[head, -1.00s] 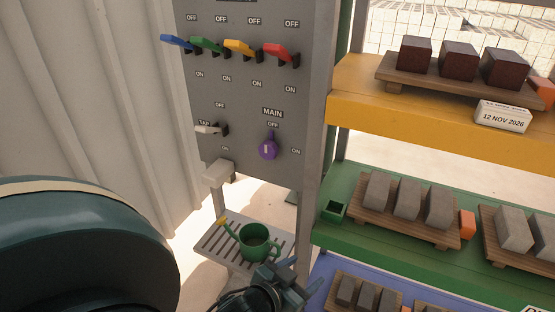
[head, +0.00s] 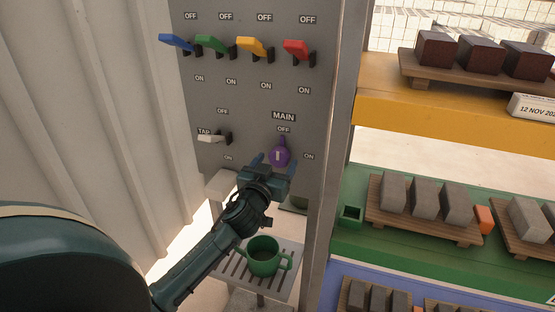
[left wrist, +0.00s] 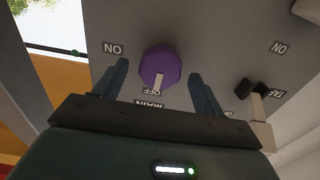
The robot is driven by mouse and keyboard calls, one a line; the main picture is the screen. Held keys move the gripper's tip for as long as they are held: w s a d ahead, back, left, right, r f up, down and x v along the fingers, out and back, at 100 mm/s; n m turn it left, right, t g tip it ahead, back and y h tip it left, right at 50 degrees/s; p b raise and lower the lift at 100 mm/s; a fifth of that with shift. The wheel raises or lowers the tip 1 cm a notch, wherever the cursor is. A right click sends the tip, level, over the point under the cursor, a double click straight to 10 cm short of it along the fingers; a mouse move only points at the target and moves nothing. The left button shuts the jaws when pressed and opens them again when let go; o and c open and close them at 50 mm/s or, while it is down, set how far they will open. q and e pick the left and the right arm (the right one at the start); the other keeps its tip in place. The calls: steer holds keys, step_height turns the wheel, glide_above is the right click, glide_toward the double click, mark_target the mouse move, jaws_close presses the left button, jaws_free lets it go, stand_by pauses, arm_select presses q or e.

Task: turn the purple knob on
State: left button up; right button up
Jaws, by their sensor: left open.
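The purple knob (head: 279,154) sits on the grey panel under the labels MAIN and OFF, with an ON label to its lower right. Its pale pointer mark is directed at OFF. In the left wrist view the knob (left wrist: 160,67) lies between my two blue fingers, with a gap on each side. My left gripper (head: 274,163) is open in front of the knob, its fingers pointing at the panel. In the left wrist view the open left gripper (left wrist: 158,88) holds nothing. My right gripper is not in view.
Blue, green, yellow and red (head: 298,50) levers are above, near OFF labels. A white TAP lever (head: 211,138) is left of the knob. Shelves with blocks (head: 437,50) are to the right.

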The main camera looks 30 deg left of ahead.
arm_select(q)
steer(key=shift+x, duration=0.9)
steer(key=c, duration=1)
